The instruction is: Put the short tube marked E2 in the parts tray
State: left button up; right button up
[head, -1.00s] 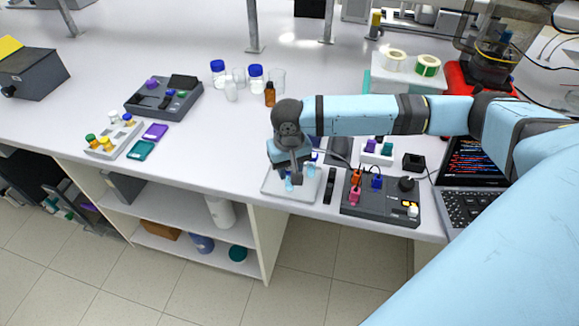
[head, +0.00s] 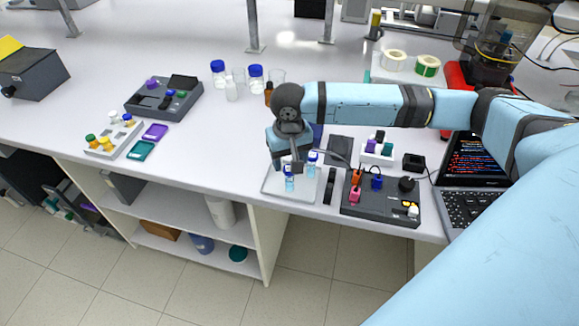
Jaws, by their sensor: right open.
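My right gripper (head: 296,168) hangs, pointing down, over the pale, shallow tray (head: 270,189) near the bench's front edge. It is open. Two small, clear-and-bluish tubes show at the gripper: one in front (head: 289,184) and one behind to the right (head: 312,158). They look upright in or over the tray. The gripper hides part of them, and I cannot read any mark, so I cannot tell which is E2. My left gripper is not in view.
Right of the tray are a slim black object (head: 329,186) and a dark device with coloured plugs (head: 380,205). A laptop (head: 470,180) stands farther right. A white rack with coloured caps (head: 112,139) is at the left.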

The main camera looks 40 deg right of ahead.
notch_tip(320, 180, up, 8)
jog(key=s+a+f+n+t+y, duration=0.2)
jog(key=a+f+t+y, duration=0.1)
jog(key=a+f, duration=0.55)
jog(key=s+a+f+n+t+y, duration=0.2)
jog(key=a+f+n+t+y, duration=0.1)
jog(key=a+f, duration=0.55)
jog(key=s+d+f+n+t+h, duration=0.1)
jog(key=s+d+f+t, duration=0.4)
jog(key=s+f, duration=0.5)
jog(key=s+h, duration=0.1)
jog(key=s, duration=0.3)
jog(key=shift+d+f+h, duration=0.2)
jog(key=shift+d+h, duration=0.05)
jog(key=shift+h, duration=0.05)
